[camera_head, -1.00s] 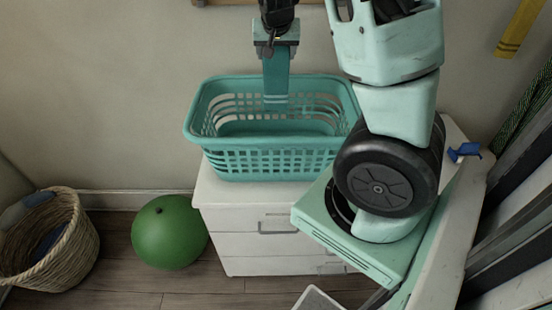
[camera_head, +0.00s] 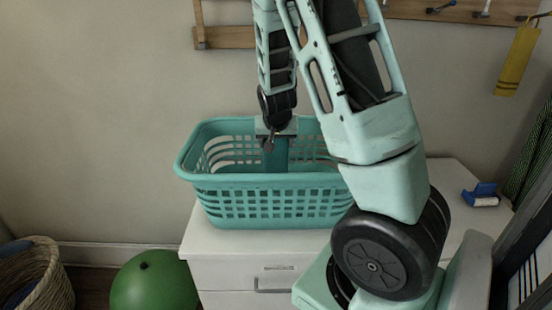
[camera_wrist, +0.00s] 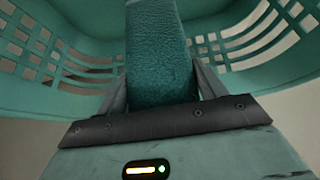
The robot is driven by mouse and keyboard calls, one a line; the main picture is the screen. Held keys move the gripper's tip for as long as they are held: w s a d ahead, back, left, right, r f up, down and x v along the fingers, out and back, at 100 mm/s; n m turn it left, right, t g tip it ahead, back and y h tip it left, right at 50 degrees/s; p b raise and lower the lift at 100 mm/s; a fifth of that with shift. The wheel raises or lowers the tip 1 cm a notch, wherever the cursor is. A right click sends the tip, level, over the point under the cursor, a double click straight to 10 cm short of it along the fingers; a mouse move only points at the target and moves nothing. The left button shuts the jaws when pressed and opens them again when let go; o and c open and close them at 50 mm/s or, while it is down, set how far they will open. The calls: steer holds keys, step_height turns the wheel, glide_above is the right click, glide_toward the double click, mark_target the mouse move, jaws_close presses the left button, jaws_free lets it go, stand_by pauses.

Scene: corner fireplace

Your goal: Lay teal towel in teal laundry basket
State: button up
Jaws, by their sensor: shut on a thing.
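The teal laundry basket (camera_head: 270,205) stands upright on a white drawer cabinet in the head view. My gripper (camera_head: 275,140) reaches down over the basket's opening, at about rim height. It is shut on the teal towel (camera_head: 275,158), which hangs down inside the basket. In the wrist view the towel (camera_wrist: 160,60) is a textured teal strip between the two fingers of my gripper (camera_wrist: 163,85). The basket's slotted walls (camera_wrist: 60,60) surround it on both sides. The towel's lower end is hidden behind the basket's front wall in the head view.
The white cabinet (camera_head: 215,262) has some free top to the right, where a blue object (camera_head: 482,195) lies. A green ball (camera_head: 155,285) and a wicker basket (camera_head: 45,285) are on the floor at left. A wooden rail (camera_head: 225,38) with hooks is on the wall behind.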

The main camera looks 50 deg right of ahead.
mark_target(276, 150)
steer(key=shift+f, duration=1.9)
steer(key=shift+f, duration=0.15)
steer(key=o, duration=1.5)
